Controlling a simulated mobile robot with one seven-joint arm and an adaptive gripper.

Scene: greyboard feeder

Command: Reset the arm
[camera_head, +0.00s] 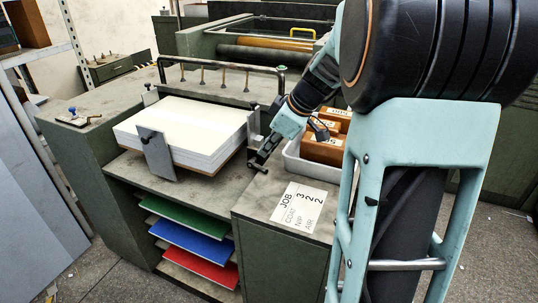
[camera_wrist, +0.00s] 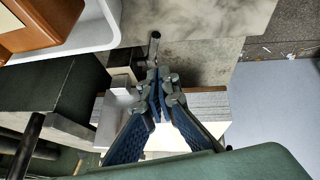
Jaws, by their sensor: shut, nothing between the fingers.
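My arm reaches down from the upper right in the head view. My gripper (camera_head: 260,160) is at its end, low beside the right side of the white board stack (camera_head: 185,128). In the wrist view my gripper (camera_wrist: 158,84) has its fingers drawn together at the tips, with nothing seen held between them. A small metal post (camera_wrist: 154,42) shows just beyond the fingertips; I cannot tell whether they touch it. The stack's edge (camera_wrist: 208,106) shows behind the fingers.
A white tray (camera_head: 297,164) with brown blocks (camera_head: 322,148) stands right of my gripper. A job card (camera_head: 299,206) lies on the front counter. A metal plate (camera_head: 155,154) stands against the stack's front. Green, blue and red boards (camera_head: 197,243) sit on shelves below. A rail (camera_head: 220,64) spans the back.

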